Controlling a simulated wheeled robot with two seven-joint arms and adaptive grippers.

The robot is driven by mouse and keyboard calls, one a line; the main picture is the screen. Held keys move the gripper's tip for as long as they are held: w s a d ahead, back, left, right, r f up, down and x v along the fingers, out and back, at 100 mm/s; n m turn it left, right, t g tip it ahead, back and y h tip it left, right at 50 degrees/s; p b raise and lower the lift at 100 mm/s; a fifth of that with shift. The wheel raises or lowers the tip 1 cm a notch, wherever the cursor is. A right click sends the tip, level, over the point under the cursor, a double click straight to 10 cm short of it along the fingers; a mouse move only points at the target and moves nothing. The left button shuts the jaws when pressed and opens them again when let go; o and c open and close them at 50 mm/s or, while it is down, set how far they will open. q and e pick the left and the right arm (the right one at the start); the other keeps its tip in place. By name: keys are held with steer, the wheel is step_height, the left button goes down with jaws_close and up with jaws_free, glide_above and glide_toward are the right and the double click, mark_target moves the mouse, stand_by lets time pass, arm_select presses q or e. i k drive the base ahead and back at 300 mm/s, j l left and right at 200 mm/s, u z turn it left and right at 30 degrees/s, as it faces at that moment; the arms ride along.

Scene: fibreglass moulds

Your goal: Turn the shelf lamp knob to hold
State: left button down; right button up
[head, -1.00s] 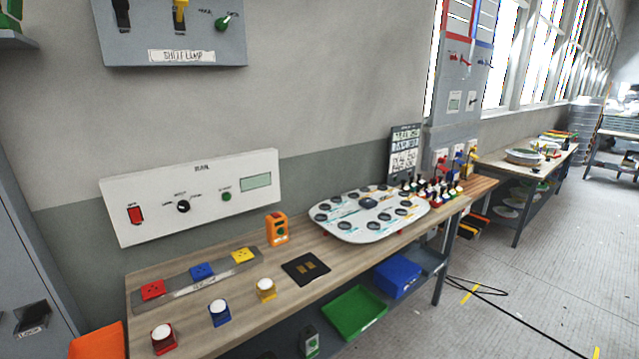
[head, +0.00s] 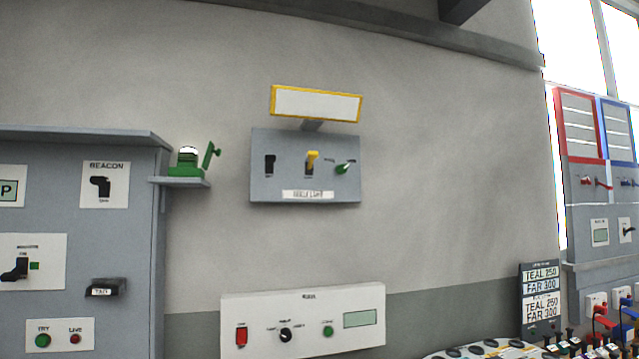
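A grey wall panel (head: 305,165) hangs on the wall, with a white label plate (head: 307,194) at its bottom; the label was readable as "SHELF LAMP" a second ago and is blurred now. On the panel are a black switch (head: 269,164) at left, a yellow lever (head: 311,160) in the middle and a green knob (head: 342,168) at right. The green knob's pale pointer tilts to the upper right. Small words sit around it, too small to read. A yellow-framed white lamp panel (head: 316,104) stands above. Neither gripper is in view.
A small shelf (head: 180,182) with a green device stands left of the panel, by a grey cabinet (head: 80,240) with a BEACON switch (head: 103,186). Below is a white control box (head: 303,318) with a red switch and black knob. The wall around the panel is clear.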

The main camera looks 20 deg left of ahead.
mark_target(341, 169)
steer(key=i+u, duration=0.1)
steer(key=u, duration=0.3)
steer(key=i+u, duration=0.15)
steer(key=u, duration=0.3)
steer(key=i+u, duration=0.1)
steer(key=u, duration=0.3)
